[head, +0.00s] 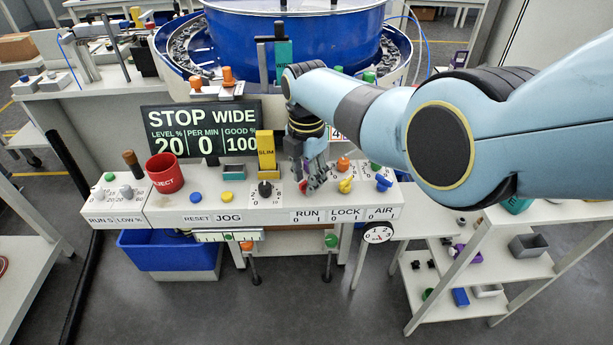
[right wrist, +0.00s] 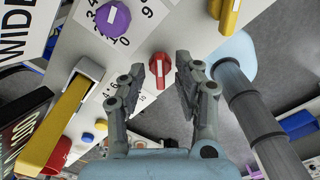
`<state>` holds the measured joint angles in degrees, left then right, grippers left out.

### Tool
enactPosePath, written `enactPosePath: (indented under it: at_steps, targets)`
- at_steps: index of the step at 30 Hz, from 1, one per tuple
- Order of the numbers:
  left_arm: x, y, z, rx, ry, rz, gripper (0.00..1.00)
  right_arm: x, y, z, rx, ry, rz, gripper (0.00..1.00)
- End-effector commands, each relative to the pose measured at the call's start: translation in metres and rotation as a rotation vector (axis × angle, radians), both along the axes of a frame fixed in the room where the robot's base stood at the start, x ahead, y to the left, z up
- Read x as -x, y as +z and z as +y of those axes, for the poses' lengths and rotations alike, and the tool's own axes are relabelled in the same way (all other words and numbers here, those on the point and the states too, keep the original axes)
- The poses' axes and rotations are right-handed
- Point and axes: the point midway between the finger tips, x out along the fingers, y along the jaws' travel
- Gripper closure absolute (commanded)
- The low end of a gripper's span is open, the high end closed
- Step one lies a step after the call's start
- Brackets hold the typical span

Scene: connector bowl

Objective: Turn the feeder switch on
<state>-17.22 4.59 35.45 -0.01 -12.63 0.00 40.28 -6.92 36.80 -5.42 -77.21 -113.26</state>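The control panel (head: 240,205) has a row of switches labelled RUN, LOCK and AIR, each marked 0 and 1. No label reads feeder. A red knob (right wrist: 160,70) with a white mark shows between the fingers in the right wrist view; it appears to be the one above RUN. The yellow LOCK knob (head: 345,185) and blue AIR knob (head: 383,183) are to its right. My right gripper (head: 312,180) is over the RUN end, pointing down. In the right wrist view its fingers (right wrist: 160,63) are apart on both sides of the red knob; contact is not visible. The left gripper is out of view.
The display (head: 203,130) reads STOP, WIDE, 20, 0, 100. A yellow SLIM block (head: 266,150) stands left of my gripper, and a red REJECT cup (head: 165,173) farther left. A purple dial knob (right wrist: 113,18) is close by. The blue bowl (head: 295,40) is behind.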

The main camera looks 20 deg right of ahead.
Motion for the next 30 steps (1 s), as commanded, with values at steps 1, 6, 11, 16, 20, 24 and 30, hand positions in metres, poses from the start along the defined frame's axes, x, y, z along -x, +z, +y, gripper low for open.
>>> enactPosePath:
  at_steps: [1,6,11,16,20,24,30]
  targets:
    - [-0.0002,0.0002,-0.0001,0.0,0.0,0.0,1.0,0.0,0.0003,-0.0001,0.0,0.0,0.0,0.67]
    - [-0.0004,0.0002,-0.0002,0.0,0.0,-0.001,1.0,0.0,0.0003,-0.0001,0.0,0.0,0.0,0.87]
    - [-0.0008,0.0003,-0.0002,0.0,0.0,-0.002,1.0,0.0001,0.0003,0.0,0.0,0.0,0.0,1.0]
    - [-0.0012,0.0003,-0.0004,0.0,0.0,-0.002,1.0,0.0001,0.0003,0.0,0.0,0.0,0.0,1.0]
    - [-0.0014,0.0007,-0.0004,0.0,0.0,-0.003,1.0,0.0001,0.0004,0.0,0.0,-0.011,0.0,1.0]
    - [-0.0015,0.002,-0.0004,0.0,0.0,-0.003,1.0,0.0002,0.0005,0.0,0.0,-0.049,0.001,1.0]
    - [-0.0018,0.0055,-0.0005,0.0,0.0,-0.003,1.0,0.0003,0.0009,0.0001,0.0,-0.167,0.001,1.0]
